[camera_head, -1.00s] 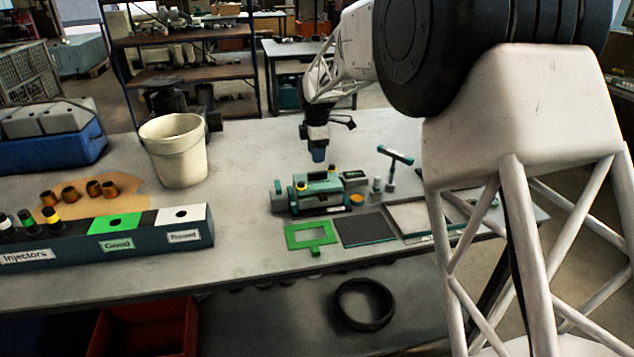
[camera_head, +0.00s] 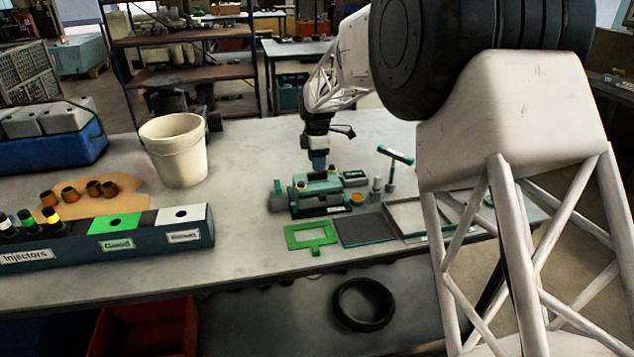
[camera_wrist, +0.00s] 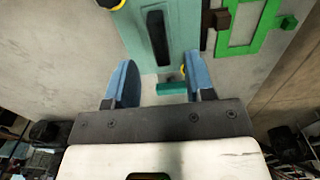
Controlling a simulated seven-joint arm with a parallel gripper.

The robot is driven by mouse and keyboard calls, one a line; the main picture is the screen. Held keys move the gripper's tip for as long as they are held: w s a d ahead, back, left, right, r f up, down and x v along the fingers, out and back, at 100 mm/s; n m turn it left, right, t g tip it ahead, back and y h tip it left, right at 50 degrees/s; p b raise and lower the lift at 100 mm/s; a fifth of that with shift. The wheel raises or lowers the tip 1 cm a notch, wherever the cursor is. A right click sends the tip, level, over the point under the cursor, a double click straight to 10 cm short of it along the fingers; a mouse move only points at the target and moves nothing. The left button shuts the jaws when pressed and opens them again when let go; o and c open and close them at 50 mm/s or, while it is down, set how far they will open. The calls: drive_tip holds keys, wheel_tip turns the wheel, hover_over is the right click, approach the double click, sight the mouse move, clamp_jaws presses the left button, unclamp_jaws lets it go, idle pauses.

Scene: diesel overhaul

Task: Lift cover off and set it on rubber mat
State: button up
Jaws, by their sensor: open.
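The teal device with its cover (camera_head: 318,183) sits on the grey bench in the head view, with yellow-and-black knobs on top. In the wrist view the teal cover (camera_wrist: 178,40) has a long black handle or slot along its middle. My gripper (camera_head: 319,166) is just above the cover in the head view. Its two blue fingers (camera_wrist: 157,86) are apart in the wrist view, with nothing held between them. Whether the fingertips touch the cover cannot be told. The dark rubber mat (camera_head: 366,230) lies flat and bare in front of the device.
A green frame (camera_head: 311,237) lies left of the mat, and a shallow tray (camera_head: 408,218) lies right of it. A teal T-handled tool (camera_head: 394,161) stands behind. A white bucket (camera_head: 176,150) and an injector rack (camera_head: 150,248) are at left.

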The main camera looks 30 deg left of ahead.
sight(317, 173)
drive_tip(key=shift+f, duration=2.45)
clamp_jaws()
